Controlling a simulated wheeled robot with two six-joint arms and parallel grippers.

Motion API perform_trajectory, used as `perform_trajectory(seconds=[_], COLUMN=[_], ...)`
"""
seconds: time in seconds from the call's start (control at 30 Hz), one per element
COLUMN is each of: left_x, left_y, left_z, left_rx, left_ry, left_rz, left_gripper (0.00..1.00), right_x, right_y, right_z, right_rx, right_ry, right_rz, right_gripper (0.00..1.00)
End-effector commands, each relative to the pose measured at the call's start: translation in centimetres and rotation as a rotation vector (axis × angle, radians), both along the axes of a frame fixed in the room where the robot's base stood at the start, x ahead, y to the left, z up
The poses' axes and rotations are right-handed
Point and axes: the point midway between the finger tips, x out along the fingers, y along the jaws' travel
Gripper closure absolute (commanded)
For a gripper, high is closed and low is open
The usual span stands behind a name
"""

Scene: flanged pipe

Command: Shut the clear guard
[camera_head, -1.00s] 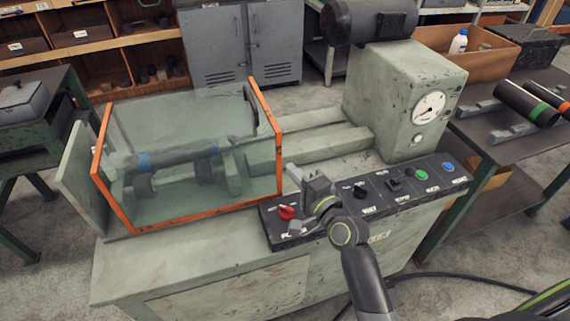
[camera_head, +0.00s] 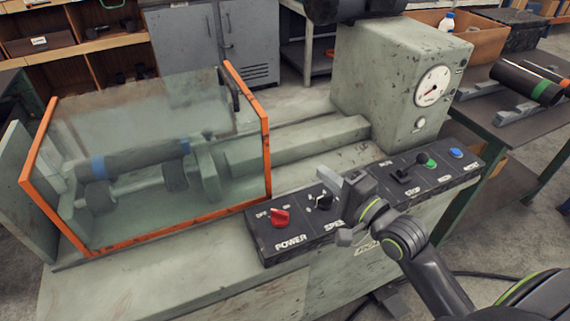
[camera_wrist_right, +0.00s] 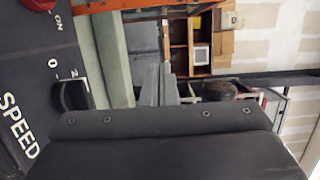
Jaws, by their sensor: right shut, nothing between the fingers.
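The clear guard (camera_head: 140,150) with orange edging stands over the left part of the grey-green machine. Its lower orange edge (camera_head: 180,227) lies along the front of the bed, and its see-through front covers the pipe (camera_head: 135,160). The dark pipe carries blue bands and rests on supports inside. My right gripper (camera_head: 334,183) is shut and empty above the control panel, near the speed knob (camera_head: 322,201) and to the right of the guard, apart from it. In the right wrist view its fingers (camera_wrist_right: 167,88) show close together. My left gripper is not in view.
The black control panel (camera_head: 290,252) has a red power knob (camera_head: 279,218), a green button (camera_head: 429,161) and a blue button (camera_head: 456,153). A headstock with a gauge (camera_head: 432,86) rises at the right. A side table (camera_head: 525,130) holds dark cylinders.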

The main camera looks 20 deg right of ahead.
Motion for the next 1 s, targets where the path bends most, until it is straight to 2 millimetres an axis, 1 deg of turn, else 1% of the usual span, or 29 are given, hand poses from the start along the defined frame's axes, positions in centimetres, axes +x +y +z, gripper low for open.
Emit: perform_trajectory(seconds=[0.17, 0.3, 0.43, 0.6, 0.67, 0.7, 0.8, 1.0], left_x=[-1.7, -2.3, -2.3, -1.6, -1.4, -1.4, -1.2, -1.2], left_y=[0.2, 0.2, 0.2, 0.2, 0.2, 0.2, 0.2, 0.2], left_z=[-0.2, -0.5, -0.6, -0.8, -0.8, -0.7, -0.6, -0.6], left_rx=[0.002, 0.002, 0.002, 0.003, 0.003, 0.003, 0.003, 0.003], left_ry=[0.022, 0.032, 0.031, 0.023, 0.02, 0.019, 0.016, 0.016], left_rz=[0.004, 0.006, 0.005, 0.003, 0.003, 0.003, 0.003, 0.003], left_gripper=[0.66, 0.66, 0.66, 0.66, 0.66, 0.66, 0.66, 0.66], right_x=[1.3, 3.5, 5.8, 9.0, 9.9, 9.6, 9.5, 9.4], right_y=[0.3, 1.0, 1.7, 2.6, 3.0, 3.6, 4.7, 6.2], right_z=[0.1, 0.1, 0.1, 0.1, 0.1, 0.1, 0.1, 0.1], right_rx=[0.002, 0.003, 0.003, 0.004, 0.003, 0.006, 0.005, 0.003], right_ry=[-0.002, -0.003, -0.002, -0.002, -0.001, 0.0, -0.001, -0.001], right_rz=[0.0, 0.0, 0.0, 0.001, 0.002, 0.001, 0.0, -0.001], right_gripper=[1.0, 1.0, 1.0, 1.0, 1.0, 1.0, 1.0, 1.0])
